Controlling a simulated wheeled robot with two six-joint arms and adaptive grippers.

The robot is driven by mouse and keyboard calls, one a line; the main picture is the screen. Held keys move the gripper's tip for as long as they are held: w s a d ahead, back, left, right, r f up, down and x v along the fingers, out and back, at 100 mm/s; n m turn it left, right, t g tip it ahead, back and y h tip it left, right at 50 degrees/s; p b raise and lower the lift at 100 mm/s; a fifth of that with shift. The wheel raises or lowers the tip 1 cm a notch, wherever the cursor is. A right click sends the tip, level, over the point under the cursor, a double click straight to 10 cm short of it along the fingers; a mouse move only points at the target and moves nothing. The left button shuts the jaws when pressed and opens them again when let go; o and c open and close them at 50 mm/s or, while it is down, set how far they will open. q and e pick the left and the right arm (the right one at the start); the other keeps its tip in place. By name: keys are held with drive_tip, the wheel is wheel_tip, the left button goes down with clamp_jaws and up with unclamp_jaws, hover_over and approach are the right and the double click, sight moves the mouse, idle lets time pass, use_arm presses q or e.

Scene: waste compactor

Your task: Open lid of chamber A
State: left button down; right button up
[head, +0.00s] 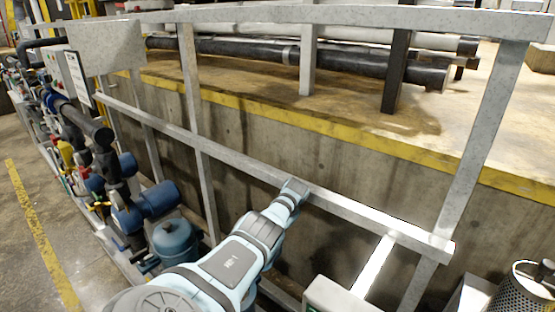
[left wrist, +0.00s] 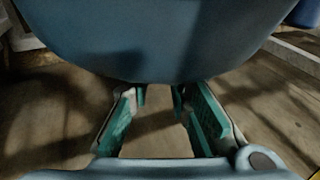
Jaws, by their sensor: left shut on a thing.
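My left gripper (left wrist: 160,100) shows in the left wrist view. Its teal-padded fingers stand a little apart, with their tips at the lower edge of a large blue rounded body (left wrist: 165,45). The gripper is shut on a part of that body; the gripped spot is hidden. I cannot tell whether this body is the lid of chamber A. In the head view my left arm reaches up to the metal railing, and its gripper is not visible. No part marked as chamber A can be made out. My right gripper is not in view.
A grey metal railing (head: 245,165) crosses the head view before a concrete ledge (head: 330,150) with a yellow edge. Dark pipes (head: 350,65) lie on the ledge. A blue vessel (head: 175,240) and a blue motor (head: 150,203) stand at left. A perforated metal cylinder (head: 520,295) is at lower right.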

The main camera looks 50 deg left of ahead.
use_arm(q)
drive_tip(key=shift+s+d+f, duration=0.35)
drive_tip(key=shift+d+f, duration=0.25)
drive_tip(key=shift+f, duration=0.15)
drive_tip(key=c, duration=1.8)
unclamp_jaws()
drive_tip(key=o, duration=0.5)
drive_tip(key=shift+s+d+r, duration=0.1)
drive_tip(key=shift+s+r, duration=0.05)
drive_tip(key=shift+r, duration=0.2)
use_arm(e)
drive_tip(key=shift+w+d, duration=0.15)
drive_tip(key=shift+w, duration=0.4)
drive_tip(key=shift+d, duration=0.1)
use_arm(q)
drive_tip(key=shift+a+r, duration=0.2)
drive_tip(key=shift+r, duration=0.05)
drive_tip(key=v, duration=1.1)
drive_tip(key=shift+d+r, duration=0.25)
drive_tip(key=shift+d, duration=0.05)
drive_tip(key=shift+a, duration=0.1)
